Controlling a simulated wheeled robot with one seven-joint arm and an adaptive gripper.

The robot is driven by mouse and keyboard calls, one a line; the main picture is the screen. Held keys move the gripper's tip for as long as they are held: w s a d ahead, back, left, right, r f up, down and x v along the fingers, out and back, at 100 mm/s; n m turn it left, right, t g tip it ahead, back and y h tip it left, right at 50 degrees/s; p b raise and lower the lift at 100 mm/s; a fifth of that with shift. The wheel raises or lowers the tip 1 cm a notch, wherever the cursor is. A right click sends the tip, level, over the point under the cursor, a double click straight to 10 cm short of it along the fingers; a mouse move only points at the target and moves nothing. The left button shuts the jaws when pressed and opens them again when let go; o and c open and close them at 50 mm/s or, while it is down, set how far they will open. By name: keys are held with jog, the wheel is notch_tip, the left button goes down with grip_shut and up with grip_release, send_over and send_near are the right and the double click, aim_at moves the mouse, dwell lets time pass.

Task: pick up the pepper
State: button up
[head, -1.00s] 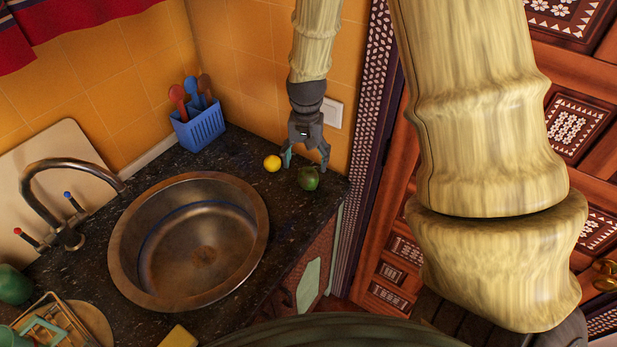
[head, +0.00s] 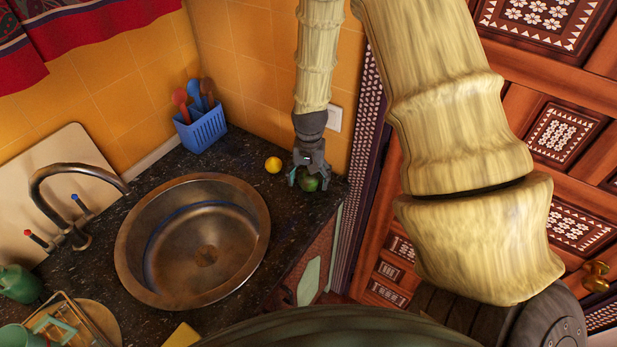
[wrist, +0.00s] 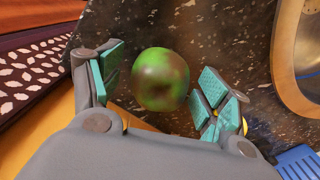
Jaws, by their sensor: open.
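The pepper (head: 310,184) is a round dark green thing on the dark speckled counter, near its right corner. In the wrist view the pepper (wrist: 160,79) shows green with brownish patches and lies between the two teal-padded fingers. My gripper (head: 309,180) is above and around it in the head view, pointing down. In the wrist view my gripper (wrist: 158,85) is open, with a gap to the pepper on both sides. The gripper hides part of the pepper in the head view.
A yellow lemon (head: 273,165) sits just left of my gripper. A blue utensil basket (head: 203,130) stands behind it against the tiled wall. A round metal sink (head: 130,255) is to the left. The counter's right edge is close to the pepper.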

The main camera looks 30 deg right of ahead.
jog(key=shift+f, duration=0.4)
jog(key=c, duration=1.2)
jog(key=shift+o, duration=0.2)
jog(key=shift+r, duration=0.1)
